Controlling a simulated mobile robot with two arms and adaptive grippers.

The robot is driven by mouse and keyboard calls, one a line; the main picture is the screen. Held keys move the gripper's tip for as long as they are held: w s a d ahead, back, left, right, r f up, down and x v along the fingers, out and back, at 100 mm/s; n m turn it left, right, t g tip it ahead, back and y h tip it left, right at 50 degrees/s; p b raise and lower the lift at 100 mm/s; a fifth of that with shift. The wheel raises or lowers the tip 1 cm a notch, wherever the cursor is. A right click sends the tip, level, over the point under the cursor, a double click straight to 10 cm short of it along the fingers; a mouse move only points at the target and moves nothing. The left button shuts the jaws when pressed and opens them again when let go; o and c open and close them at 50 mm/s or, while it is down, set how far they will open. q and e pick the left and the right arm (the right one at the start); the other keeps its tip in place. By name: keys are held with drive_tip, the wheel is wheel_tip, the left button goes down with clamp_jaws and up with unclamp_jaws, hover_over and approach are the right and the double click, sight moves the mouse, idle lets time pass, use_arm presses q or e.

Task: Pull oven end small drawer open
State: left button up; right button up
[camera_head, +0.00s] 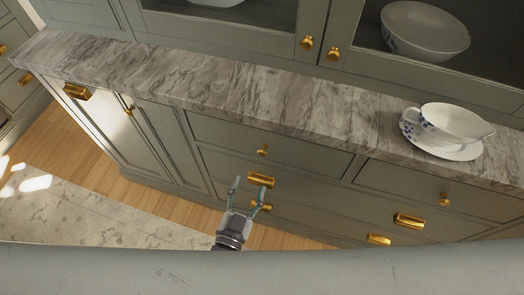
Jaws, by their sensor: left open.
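A grey-green cabinet shows a small top drawer (220,130) with a round brass knob (262,149), and another small top drawer (400,182) at the right with its own knob (444,199). Both look shut. No oven is visible, so I cannot tell which is at the oven end. My left gripper (250,184) is open and empty, below the left small drawer's knob. Its fingers appear on either side of a brass cup handle (261,180) on the drawer below; contact is unclear. A lower handle is partly hidden by the gripper. My right gripper is not in view.
A marble countertop (270,92) runs above the drawers. A blue-and-white cup (452,122) stands on a saucer (470,152) near its right front edge. A bowl (424,30) sits inside the upper cabinet. Wood floor and a rug (85,215) lie at lower left.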

sight(262, 154)
use_arm(q)
drive_tip(key=x, duration=1)
drive_tip(key=shift+w+d+f, duration=0.1)
drive_tip(key=shift+w+d, duration=0.15)
drive_tip(key=shift+w, duration=0.45)
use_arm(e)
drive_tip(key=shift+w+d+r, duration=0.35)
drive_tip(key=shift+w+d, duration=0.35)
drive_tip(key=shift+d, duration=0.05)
use_arm(q)
drive_tip(key=shift+c, duration=0.5)
clamp_jaws()
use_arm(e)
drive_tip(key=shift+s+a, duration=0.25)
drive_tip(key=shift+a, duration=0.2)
